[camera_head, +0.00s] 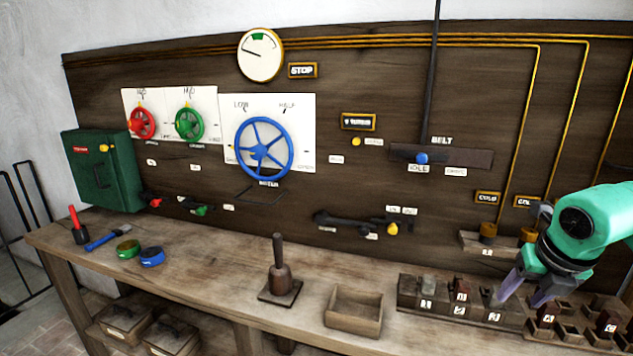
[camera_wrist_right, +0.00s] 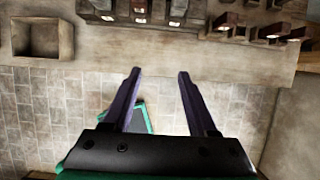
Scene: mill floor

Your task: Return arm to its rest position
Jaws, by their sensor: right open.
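My right gripper (camera_head: 530,288) is at the right of the head view, on my green arm. Its two purple fingers are apart over the right part of the bench, by the block racks. In the right wrist view the fingers of the right gripper (camera_wrist_right: 158,75) stand open with nothing between them. The bench edge and the tiled floor show beyond and below them. Whether the fingers touch the rack cannot be told from the head view. My left gripper is in neither view.
A wooden bench (camera_head: 215,245) runs along a dark panel with handwheels. A rack of blocks (camera_head: 450,300), an open wooden box (camera_head: 354,310) and a wooden-handled stamp (camera_head: 280,275) stand on it. A green cabinet (camera_head: 102,170) is at left. The bench's left-middle is mostly clear.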

